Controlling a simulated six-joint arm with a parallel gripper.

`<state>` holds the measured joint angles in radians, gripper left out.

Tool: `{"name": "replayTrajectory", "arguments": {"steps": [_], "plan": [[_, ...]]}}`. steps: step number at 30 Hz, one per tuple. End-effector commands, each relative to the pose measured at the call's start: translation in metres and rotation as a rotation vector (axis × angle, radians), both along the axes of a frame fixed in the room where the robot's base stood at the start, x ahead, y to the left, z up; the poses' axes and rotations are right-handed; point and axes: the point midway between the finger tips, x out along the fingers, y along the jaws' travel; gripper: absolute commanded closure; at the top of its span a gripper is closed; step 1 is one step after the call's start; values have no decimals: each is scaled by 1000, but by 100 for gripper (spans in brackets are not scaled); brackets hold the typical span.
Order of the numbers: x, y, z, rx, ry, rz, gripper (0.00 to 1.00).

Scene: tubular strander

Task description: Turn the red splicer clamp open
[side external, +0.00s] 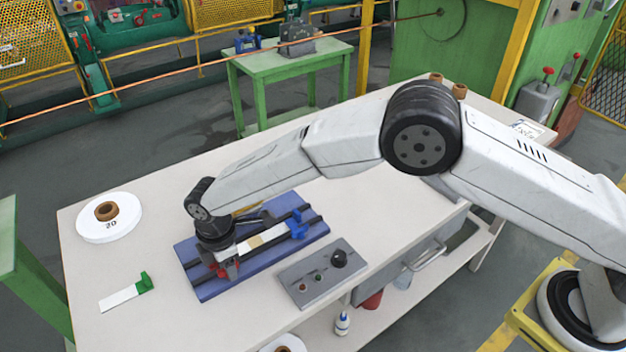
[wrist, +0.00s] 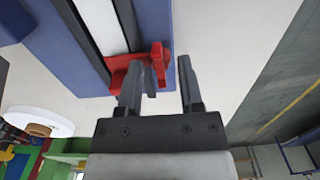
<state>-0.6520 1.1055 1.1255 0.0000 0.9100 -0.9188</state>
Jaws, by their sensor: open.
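The red splicer clamp (side external: 219,270) is at the near left end of the blue splicer base (side external: 208,291), mostly hidden under my wrist in the side view. In the wrist view the red clamp (wrist: 118,68) lies across the end of the dark rails, with a raised red part (wrist: 157,54) at its right. My gripper (wrist: 165,75) is open with a gap between its fingers. The left finger overlaps the red clamp in this view; the right finger is to the right of it. I cannot tell whether they touch. In the side view my gripper (side external: 228,266) points down at the clamp.
A blue clamp (side external: 297,224) stands at the splicer's other end. A grey control box (side external: 322,275) with a black knob is close to its right. A white spool (side external: 108,218) and a green-ended white strip (side external: 127,294) lie on the left of the bench (side external: 150,250).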

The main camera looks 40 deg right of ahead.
Motion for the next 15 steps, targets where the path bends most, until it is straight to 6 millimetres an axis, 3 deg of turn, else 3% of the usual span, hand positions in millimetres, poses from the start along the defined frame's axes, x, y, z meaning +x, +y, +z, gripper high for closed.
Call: {"name": "replayTrajectory", "arguments": {"steps": [1,4,5,15], "plan": [[0,0,0,0,0,0,62],[0,0,0,0,0,0,94],[0,0,0,0,0,0,100],[0,0,0,-1,1,-8,100]]}}
